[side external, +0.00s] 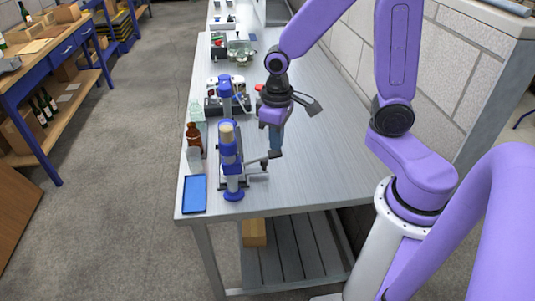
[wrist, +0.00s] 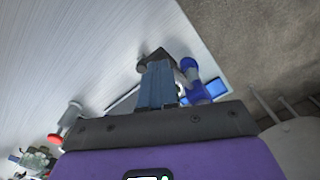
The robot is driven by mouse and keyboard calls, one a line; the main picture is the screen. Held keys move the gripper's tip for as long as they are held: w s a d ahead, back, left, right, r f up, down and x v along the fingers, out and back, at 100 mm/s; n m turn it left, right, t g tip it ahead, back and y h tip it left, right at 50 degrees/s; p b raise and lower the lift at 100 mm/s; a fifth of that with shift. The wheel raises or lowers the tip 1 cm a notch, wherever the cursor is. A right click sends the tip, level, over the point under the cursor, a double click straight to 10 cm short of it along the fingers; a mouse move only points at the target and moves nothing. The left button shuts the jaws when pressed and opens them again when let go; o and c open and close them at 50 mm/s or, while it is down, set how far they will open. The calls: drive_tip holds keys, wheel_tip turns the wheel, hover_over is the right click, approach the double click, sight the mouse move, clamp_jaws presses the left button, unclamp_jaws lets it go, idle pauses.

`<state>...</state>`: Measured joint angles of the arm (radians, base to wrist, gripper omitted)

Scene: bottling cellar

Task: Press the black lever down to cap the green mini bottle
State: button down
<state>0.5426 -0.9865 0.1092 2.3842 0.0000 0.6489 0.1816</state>
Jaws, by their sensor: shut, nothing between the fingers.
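The blue bench capper (side external: 231,165) stands near the front left of the metal table. Its black lever (side external: 263,161) sticks out to the right, roughly level, with a dark end block. My gripper (side external: 276,150) is shut and empty, fingers pointing down at the lever's outer end; contact cannot be told. In the wrist view, the shut fingers (wrist: 158,86) reach to the dark lever end (wrist: 152,57), with the blue capper (wrist: 192,72) beside them. I cannot make out a green mini bottle in the capper. A pale green bottle (side external: 196,112) stands behind it.
A brown bottle (side external: 194,137) and a clear container (side external: 194,158) stand left of the capper. A blue tray (side external: 194,195) lies at the front left corner. Another blue-topped device (side external: 225,92) stands behind. The table's right side is clear.

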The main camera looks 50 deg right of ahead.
drive_tip(key=shift+r, duration=2.35)
drive_tip(key=s+a+r+n, duration=0.1)
drive_tip(key=s+a+n, duration=0.1)
drive_tip(key=s+n, duration=0.7)
drive_tip(key=s, duration=0.8)
drive_tip(key=shift+r+n, duration=0.25)
drive_tip(key=shift+n, duration=0.05)
